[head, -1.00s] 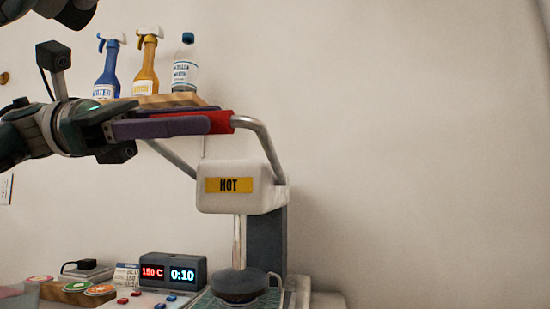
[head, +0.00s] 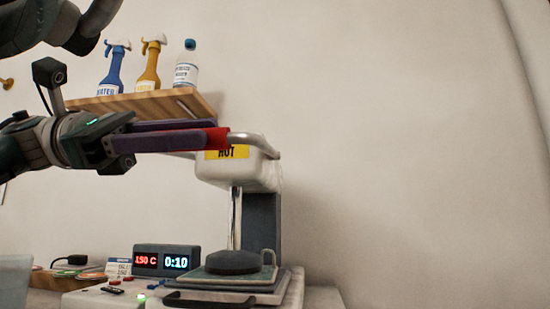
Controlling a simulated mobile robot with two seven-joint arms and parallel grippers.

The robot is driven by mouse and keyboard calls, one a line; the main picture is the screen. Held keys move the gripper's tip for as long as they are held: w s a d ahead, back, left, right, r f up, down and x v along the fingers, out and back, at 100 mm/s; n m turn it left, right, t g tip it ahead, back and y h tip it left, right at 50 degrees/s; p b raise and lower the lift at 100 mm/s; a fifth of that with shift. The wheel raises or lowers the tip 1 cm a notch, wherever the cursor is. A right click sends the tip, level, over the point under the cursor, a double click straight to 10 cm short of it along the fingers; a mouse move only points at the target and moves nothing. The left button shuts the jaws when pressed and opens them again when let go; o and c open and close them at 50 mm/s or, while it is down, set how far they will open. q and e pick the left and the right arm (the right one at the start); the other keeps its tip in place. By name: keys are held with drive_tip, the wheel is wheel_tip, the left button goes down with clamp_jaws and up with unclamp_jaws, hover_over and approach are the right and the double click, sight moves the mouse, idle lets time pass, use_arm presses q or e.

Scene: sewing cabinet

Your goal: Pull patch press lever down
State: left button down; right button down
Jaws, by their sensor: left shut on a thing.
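The patch press (head: 262,215) stands right of centre in the head view, with a white head and a yellow "HOT" label (head: 226,153). Its metal lever (head: 255,140) has a red grip (head: 217,138) and lies about level in front of the press head, covering part of the label. My left gripper (head: 205,138) comes in from the left, its purple fingers shut on the red grip. Below, a dark round pad (head: 237,262) rests on the press's lower plate, apart from the head. My right gripper is not in view.
A wooden shelf (head: 150,102) with a blue spray bottle (head: 114,70), an amber spray bottle (head: 149,65) and a clear bottle (head: 186,66) is on the wall behind my left arm. A timer box (head: 167,261) reads 150 C and 0:10. The wall on the right is clear.

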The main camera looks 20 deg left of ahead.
use_arm(q)
drive_tip(key=shift+w+f, duration=0.1)
drive_tip(key=shift+w, duration=0.05)
drive_tip(key=c, duration=1)
unclamp_jaws()
drive_tip(key=o, duration=0.3)
drive_tip(key=shift+w+a, duration=0.1)
drive_tip(key=shift+o, duration=0.2)
drive_tip(key=shift+a, duration=0.1)
drive_tip(key=p+v, duration=0.1)
drive_tip(key=v, duration=0.8)
drive_tip(key=shift+s+a+p, duration=0.25)
drive_tip(key=shift+a+p, duration=0.05)
drive_tip(key=shift+a, duration=0.1)
